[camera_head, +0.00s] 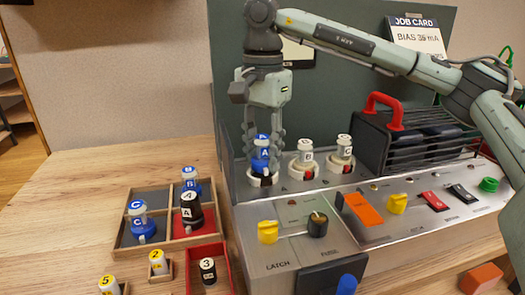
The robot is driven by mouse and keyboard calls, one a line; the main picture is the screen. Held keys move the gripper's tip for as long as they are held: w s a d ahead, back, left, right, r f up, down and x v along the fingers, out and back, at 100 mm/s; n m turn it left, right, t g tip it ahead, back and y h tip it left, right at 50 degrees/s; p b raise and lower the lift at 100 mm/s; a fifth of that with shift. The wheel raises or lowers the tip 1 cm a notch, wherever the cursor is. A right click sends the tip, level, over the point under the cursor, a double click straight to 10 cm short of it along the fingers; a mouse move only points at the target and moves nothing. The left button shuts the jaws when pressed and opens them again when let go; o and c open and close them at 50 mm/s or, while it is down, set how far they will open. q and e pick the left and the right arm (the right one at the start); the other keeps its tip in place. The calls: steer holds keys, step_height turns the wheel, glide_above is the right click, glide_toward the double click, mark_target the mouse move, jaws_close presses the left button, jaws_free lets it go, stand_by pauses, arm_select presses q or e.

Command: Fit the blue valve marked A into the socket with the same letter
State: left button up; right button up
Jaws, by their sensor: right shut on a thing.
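My right gripper (263,145) points straight down and is shut on the blue valve marked A (261,155). The valve is upright, at the leftmost white socket (262,180) on the amp's top. Its base is at the socket's ring; I cannot tell whether it is fully seated. Two more sockets to the right hold clear-and-white valves, one in the middle (304,158) and one at the right (342,152). My left gripper is not in view.
Small numbered valves stand in front. A black cage with a red handle (384,108) stands right of the sockets.

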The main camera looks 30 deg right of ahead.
steer(key=shift+f+b, duration=0.45)
steer(key=shift+f, duration=0.15)
steer(key=o, duration=1.2)
steer(key=shift+o, duration=0.2)
steer(key=shift+r, duration=0.1)
step_height(320, 180, up, 12)
steer(key=shift+f, duration=0.1)
